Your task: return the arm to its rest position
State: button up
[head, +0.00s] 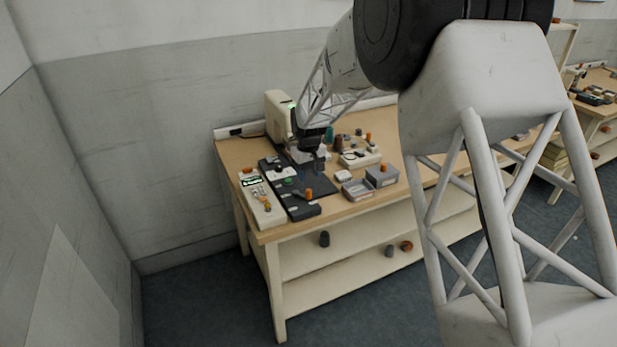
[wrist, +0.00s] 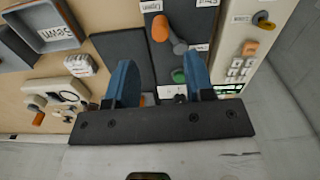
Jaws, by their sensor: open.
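My gripper (wrist: 160,85) is open, with its two blue fingers spread apart and nothing visible between them in the wrist view. In the head view my gripper (head: 314,168) hangs low over the workbench (head: 225,152), above the dark mat (head: 318,186). My arm reaches down to it from the upper right. The mat also shows in the wrist view (wrist: 122,47), beyond the left finger.
A pale control panel (head: 262,205) lies at the bench's left edge. Grey trays (head: 382,176) stand right of the mat. A cream machine (head: 278,115) stands behind. Walls close in at left and back.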

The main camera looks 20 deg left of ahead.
dwell(0.4)
jog(key=shift+d+r, duration=0.35)
jog(key=shift+d, duration=0.05)
jog(key=s+d+r+m, duration=0.2)
jog(key=s+d+r, duration=0.35)
jog(key=d, duration=0.45)
jog(key=s+d+r+m+t, duration=0.1)
jog(key=s+d+r, duration=0.4)
jog(key=d+r, duration=0.3)
jog(key=s+d+r+m, duration=0.2)
jog(key=s+d+r, duration=0.3)
jog(key=d, duration=0.6)
jog(key=s+d+m, duration=0.1)
jog(key=s+d, duration=0.5)
jog(key=s, duration=0.4)
jog(key=s+d+m+t, duration=0.1)
jog(key=s+d+m, duration=0.1)
jog(key=s+d, duration=0.4)
jog(key=s+d+m, duration=0.2)
jog(key=s+d, duration=0.4)
jog(key=s, duration=0.7)
jog(key=shift+s+t, duration=0.3)
jog(key=shift+s, duration=0.1)
